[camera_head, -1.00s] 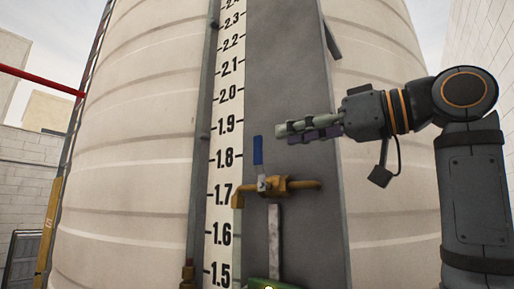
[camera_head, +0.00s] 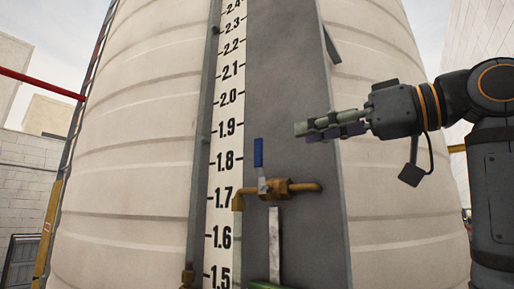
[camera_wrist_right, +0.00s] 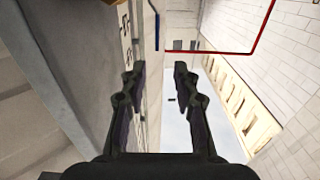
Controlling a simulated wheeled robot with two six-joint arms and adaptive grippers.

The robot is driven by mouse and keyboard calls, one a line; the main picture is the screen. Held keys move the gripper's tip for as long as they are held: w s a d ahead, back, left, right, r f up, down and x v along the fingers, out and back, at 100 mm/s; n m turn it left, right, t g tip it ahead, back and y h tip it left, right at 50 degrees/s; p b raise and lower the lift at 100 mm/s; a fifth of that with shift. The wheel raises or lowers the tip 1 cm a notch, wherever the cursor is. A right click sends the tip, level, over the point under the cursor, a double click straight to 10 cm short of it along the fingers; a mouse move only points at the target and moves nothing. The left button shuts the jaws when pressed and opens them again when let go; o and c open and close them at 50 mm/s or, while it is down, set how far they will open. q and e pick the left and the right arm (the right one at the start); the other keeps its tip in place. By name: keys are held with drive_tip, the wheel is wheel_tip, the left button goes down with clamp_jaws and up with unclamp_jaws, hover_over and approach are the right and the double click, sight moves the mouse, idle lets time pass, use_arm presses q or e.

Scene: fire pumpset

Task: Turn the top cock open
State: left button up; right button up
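The cock (camera_head: 278,188) is a brass valve on a brass pipe in front of the grey board, near the 1.7 mark. Its blue handle (camera_head: 258,153) points straight up. My right gripper (camera_head: 302,130) is to the right of the handle and slightly above its middle, apart from it, with fingers pointing left. In the right wrist view its two fingers (camera_wrist_right: 158,75) stand apart with nothing between them. A blue bar, apparently the handle (camera_wrist_right: 157,32), shows beyond the fingertips near the top. My left gripper is not in view.
The grey board (camera_head: 290,85) with a white number scale (camera_head: 225,130) stands against the large cream tank (camera_head: 140,150). A grey upright strip (camera_head: 274,245) is below the cock, with a green part (camera_head: 265,286) at the bottom edge. A red pipe (camera_head: 40,84) runs at left.

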drive_tip(key=v, duration=1.1)
drive_tip(key=shift+s+d, duration=0.1)
drive_tip(key=shift+d, duration=0.05)
